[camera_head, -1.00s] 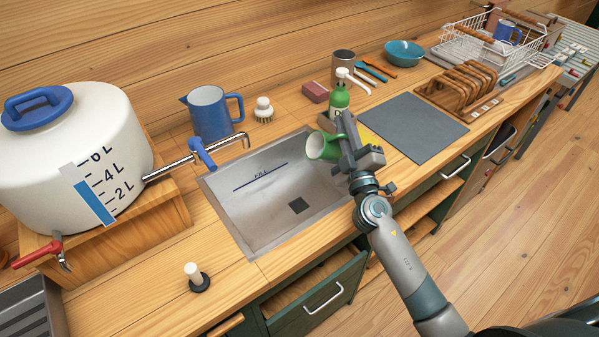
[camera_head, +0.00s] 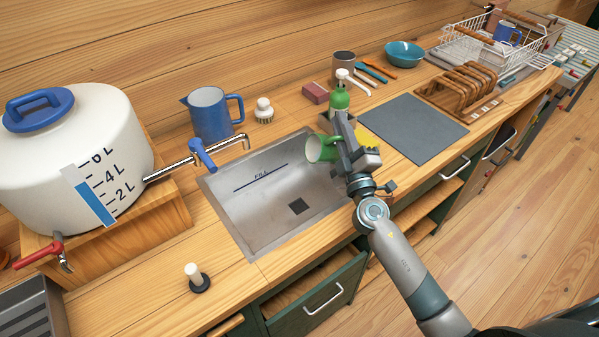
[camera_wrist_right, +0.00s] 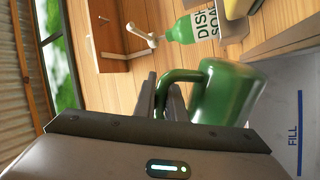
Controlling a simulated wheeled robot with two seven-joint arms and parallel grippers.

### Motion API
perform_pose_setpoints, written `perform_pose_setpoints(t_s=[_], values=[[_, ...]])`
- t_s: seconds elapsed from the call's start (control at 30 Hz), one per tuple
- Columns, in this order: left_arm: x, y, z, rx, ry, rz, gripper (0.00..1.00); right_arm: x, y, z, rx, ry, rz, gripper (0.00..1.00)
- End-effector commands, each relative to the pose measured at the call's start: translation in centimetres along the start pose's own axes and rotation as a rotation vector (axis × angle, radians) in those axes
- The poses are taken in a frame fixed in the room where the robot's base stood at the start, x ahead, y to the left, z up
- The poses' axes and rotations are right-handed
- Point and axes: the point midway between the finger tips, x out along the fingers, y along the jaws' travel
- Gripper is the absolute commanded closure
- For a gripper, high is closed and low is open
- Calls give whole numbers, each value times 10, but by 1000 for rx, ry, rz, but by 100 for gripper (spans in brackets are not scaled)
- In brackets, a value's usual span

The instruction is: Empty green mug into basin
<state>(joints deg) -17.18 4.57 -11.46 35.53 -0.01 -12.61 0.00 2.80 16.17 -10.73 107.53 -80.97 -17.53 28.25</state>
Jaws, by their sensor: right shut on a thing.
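The green mug (camera_head: 320,148) hangs over the right end of the sunken metal basin (camera_head: 262,212), tilted on its side with its mouth facing left. My right gripper (camera_head: 345,148) is shut on the mug's handle. In the right wrist view the mug (camera_wrist_right: 228,94) sits to the right of the fingers (camera_wrist_right: 170,98), with its handle between them. I cannot see whether liquid is in the mug. The basin floor shows a dark square drain and a FILL line, and no liquid shows on it. My left gripper is not in view.
A green soap bottle (camera_head: 340,98) stands just behind the mug. A tap (camera_head: 202,153) from the white tank (camera_head: 75,150) reaches over the basin's left side. A blue pitcher (camera_head: 211,114) and brush (camera_head: 263,110) stand behind the basin. A grey mat (camera_head: 412,127) lies to the right.

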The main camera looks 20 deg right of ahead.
Motion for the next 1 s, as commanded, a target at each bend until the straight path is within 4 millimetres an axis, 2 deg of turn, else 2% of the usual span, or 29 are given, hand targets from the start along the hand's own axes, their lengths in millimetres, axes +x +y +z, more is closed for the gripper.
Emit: perform_pose_setpoints(t_s=[0.77, 1.0], values=[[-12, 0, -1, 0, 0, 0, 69, 2, 5, -14, -99, 37, 6, 100], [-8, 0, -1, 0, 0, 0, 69, 1, 0, -19, -128, 48, 8, 100]])
